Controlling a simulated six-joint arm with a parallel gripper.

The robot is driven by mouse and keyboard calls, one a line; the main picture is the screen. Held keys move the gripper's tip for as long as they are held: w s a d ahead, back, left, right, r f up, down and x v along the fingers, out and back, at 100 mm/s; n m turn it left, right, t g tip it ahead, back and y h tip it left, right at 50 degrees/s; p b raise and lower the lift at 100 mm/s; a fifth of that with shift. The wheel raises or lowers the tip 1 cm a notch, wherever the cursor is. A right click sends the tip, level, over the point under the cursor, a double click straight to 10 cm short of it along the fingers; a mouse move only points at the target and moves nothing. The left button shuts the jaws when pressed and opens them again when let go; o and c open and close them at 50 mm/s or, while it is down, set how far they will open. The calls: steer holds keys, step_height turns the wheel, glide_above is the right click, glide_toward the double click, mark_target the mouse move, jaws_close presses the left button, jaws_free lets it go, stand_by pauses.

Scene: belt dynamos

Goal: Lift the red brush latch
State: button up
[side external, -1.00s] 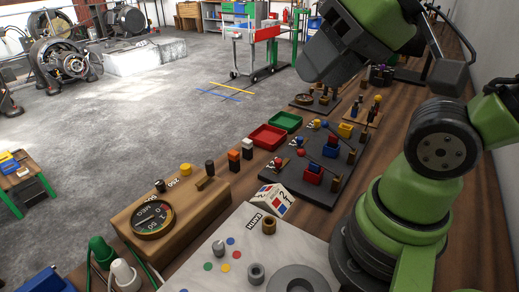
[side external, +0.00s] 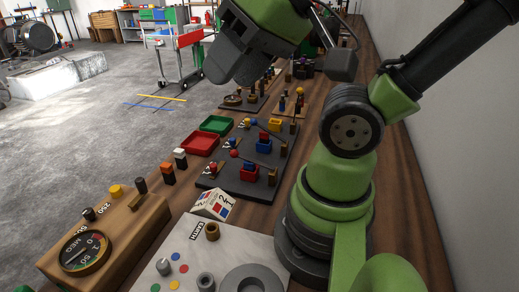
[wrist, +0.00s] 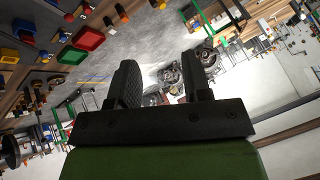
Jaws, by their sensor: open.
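A dark board (side external: 228,183) on the bench carries red and blue parts. It has red knobs (side external: 234,153), a red block (side external: 248,176) and blue blocks (side external: 263,147) with thin levers. I cannot tell which red part is the brush latch. My gripper (side external: 233,62) hangs above and beyond the board in the side view, well clear of it. In the wrist view, my gripper (wrist: 164,78) has its two dark fingers spread with nothing between them. The board's parts show only at that view's upper left, small and partly cut off.
A red tray (side external: 200,145) and a green tray (side external: 214,124) sit left of the board. More boards with posts stand farther along the bench.

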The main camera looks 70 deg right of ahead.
steer(key=w+d+f+m+g+h, duration=0.1)
steer(key=w+d+f+g, duration=0.15)
steer(key=w+d, duration=0.2)
steer(key=w+d+f+m+g, duration=0.1)
steer(key=w+d+g, duration=0.3)
steer(key=w, duration=0.2)
steer(key=m+g+y, duration=0.1)
steer(key=g, duration=0.4)
glide_toward(252, 161)
steer(key=w+r, duration=0.2)
steer(key=w, duration=0.3)
steer(key=x, duration=0.9)
steer(key=shift+d+f, duration=0.25)
steer(key=shift+d, duration=0.05)
jaws_close()
